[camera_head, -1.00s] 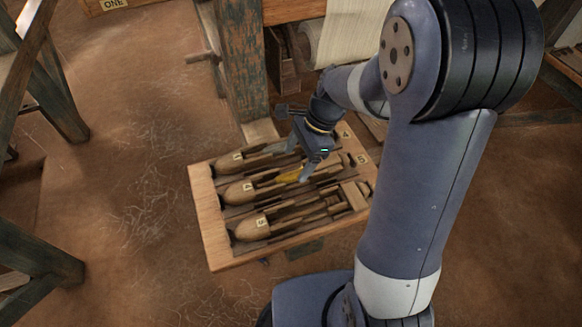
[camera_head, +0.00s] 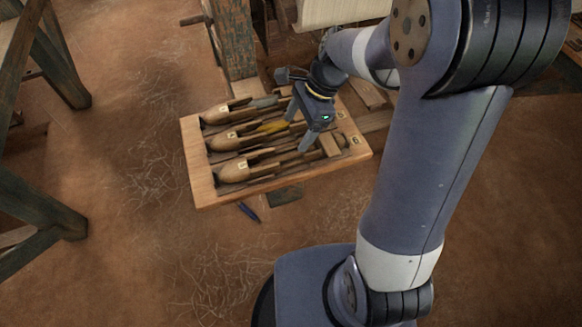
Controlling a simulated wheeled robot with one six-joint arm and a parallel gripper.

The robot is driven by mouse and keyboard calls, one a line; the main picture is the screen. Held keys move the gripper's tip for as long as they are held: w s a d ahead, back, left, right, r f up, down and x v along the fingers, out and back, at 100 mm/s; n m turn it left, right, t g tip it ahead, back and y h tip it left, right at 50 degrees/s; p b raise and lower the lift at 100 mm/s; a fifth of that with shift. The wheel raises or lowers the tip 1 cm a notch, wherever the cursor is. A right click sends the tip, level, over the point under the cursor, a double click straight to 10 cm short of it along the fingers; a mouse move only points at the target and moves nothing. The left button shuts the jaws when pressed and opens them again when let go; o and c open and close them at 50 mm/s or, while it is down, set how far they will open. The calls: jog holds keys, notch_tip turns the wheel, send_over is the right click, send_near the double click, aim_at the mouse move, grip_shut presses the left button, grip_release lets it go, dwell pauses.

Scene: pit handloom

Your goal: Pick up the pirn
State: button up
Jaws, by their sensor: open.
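A yellow pirn (camera_head: 272,127) lies in the middle wooden shuttle (camera_head: 227,143), in a shallow wooden tray (camera_head: 196,172). A grey pirn (camera_head: 264,102) lies in the far shuttle (camera_head: 216,115). The near shuttle (camera_head: 234,171) shows no coloured pirn. My gripper (camera_head: 298,127) is open and points down over the tray, just right of the yellow pirn's visible part. Its two fingers are apart and hold nothing that I can see. The gripper hides part of the middle shuttle. I cannot tell whether the fingertips touch anything.
A worn wooden post (camera_head: 236,40) stands just behind the tray, with pale cloth (camera_head: 328,12) on the loom beside it. Wooden frame legs (camera_head: 45,210) stand at the left.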

aim_at(283, 156)
jog(key=x, duration=0.4)
jog(key=shift+w+a+f+b, duration=0.1)
jog(key=shift+a+f+b, duration=0.05)
jog(key=shift+b, duration=0.2)
jog(key=x, duration=0.4)
jog(key=b+x, duration=0.1)
jog(key=shift+s+f, duration=0.35)
jog(key=shift+f, duration=0.05)
jog(key=shift+c, duration=0.5)
jog(key=c, duration=1.1)
jog(key=shift+c, duration=0.2)
notch_tip(283, 156, up, 9)
jog(key=shift+r+p, duration=0.1)
jog(key=shift+p, duration=0.75)
jog(key=shift+f+b, duration=2.9)
jog(key=shift+f, duration=1.1)
